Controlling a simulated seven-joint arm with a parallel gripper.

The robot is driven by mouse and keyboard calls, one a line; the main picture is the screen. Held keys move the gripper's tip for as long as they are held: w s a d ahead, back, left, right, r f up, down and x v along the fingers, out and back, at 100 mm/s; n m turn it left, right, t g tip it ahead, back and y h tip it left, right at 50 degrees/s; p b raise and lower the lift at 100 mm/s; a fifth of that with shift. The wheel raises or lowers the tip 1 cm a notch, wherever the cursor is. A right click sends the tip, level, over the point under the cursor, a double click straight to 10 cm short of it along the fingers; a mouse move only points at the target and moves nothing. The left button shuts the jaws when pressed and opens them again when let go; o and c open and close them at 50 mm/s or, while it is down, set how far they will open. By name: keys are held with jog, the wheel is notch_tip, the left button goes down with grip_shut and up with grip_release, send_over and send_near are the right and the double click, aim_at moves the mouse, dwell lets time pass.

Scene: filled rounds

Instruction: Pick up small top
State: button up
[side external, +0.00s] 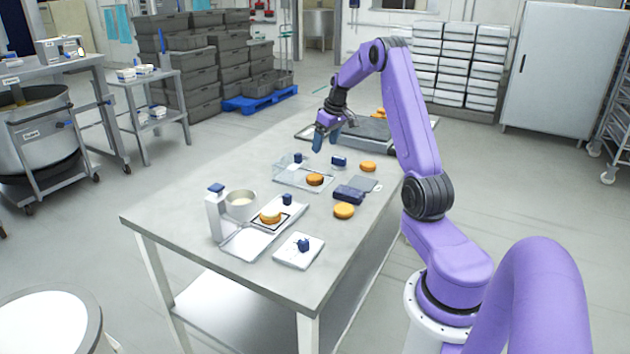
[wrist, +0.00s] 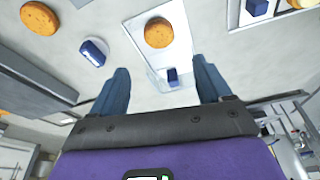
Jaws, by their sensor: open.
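Several orange-brown rounds are in view; none is labelled, so I cannot be sure which is the small top. One round (side external: 314,179) lies on a shallow tray; it also shows in the wrist view (wrist: 158,32), a little smaller than the bare-table round (wrist: 40,18) to its left. That second round also shows in the side view (side external: 368,166). Another round (side external: 344,211) lies on the table nearer the front, and one (side external: 271,215) sits on a dark-framed mat. My gripper (side external: 325,146) is open and empty, above the table beyond the tray, touching no round.
A blue block (wrist: 172,75) stands on the tray's end nearest my fingers. A blue-and-white piece (wrist: 94,52) lies between the two rounds. A dark blue case (side external: 349,194), a bowl (side external: 241,204) and a blue-capped bottle (side external: 216,213) stand on the table. The table's left back is clear.

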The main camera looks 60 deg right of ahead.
send_over(316, 177)
jog(key=s, duration=0.2)
jog(key=f, duration=0.9)
jog(key=shift+w+a, duration=0.2)
jog(key=shift+a, duration=0.05)
jog(key=shift+x, duration=2.4)
jog(key=shift+d, duration=0.2)
jog(key=c, duration=0.5)
